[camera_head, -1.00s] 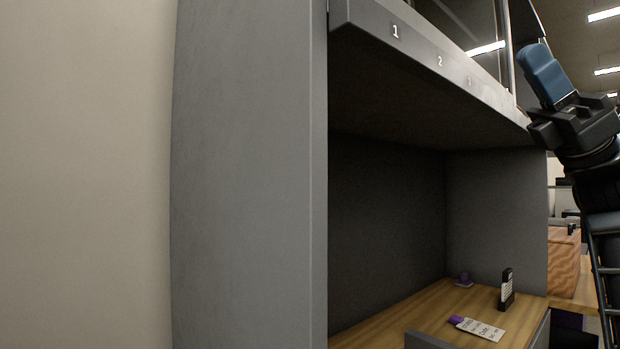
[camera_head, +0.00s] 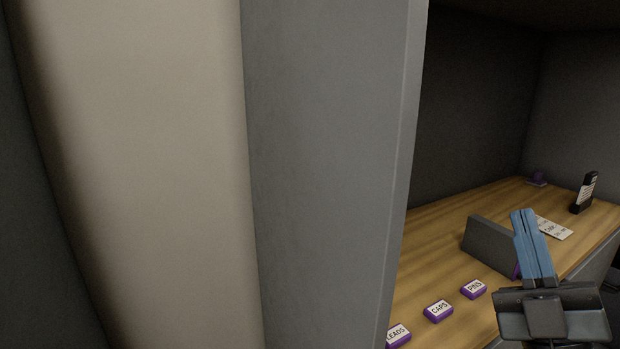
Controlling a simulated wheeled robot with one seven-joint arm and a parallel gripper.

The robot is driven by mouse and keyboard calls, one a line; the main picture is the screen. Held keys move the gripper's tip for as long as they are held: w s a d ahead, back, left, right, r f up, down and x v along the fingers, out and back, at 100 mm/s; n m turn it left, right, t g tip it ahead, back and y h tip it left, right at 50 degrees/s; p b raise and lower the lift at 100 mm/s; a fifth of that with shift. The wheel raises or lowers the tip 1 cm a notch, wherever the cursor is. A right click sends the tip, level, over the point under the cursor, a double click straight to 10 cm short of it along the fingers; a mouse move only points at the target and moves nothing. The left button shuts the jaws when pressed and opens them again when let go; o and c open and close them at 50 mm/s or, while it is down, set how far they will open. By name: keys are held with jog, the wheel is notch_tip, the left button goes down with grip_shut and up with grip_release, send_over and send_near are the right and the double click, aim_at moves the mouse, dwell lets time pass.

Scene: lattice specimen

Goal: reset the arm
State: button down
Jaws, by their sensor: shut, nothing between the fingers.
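My gripper (camera_head: 524,214) is at the lower right of the head view, its blue fingers pointing up and closed together with nothing between them. It stands in front of the wooden desk top (camera_head: 440,235), overlapping a low grey divider and a white tag in the picture. The rest of my arm is mostly below the frame.
A grey side panel (camera_head: 325,170) and a beige wall (camera_head: 150,170) fill the left. Purple labelled blocks LEADS (camera_head: 397,336), CAPS (camera_head: 438,311) and PINS (camera_head: 474,289) sit on the desk near a grey divider (camera_head: 487,243). Behind are a white tag (camera_head: 553,228) and a black handset (camera_head: 584,192).

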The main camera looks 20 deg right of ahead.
jog(key=s+a+f+m+g+y, duration=0.3)
jog(key=s+a+f+g, duration=0.3)
jog(key=s+f, duration=0.5)
jog(key=s+a+f+m+g+y, duration=0.4)
jog(key=s+a+f+g, duration=0.2)
jog(key=s+a+f, duration=0.2)
notch_tip(320, 180, down, 3)
jog(key=s, duration=0.2)
jog(key=shift+s+a, duration=0.25)
jog(key=shift+s, duration=0.15)
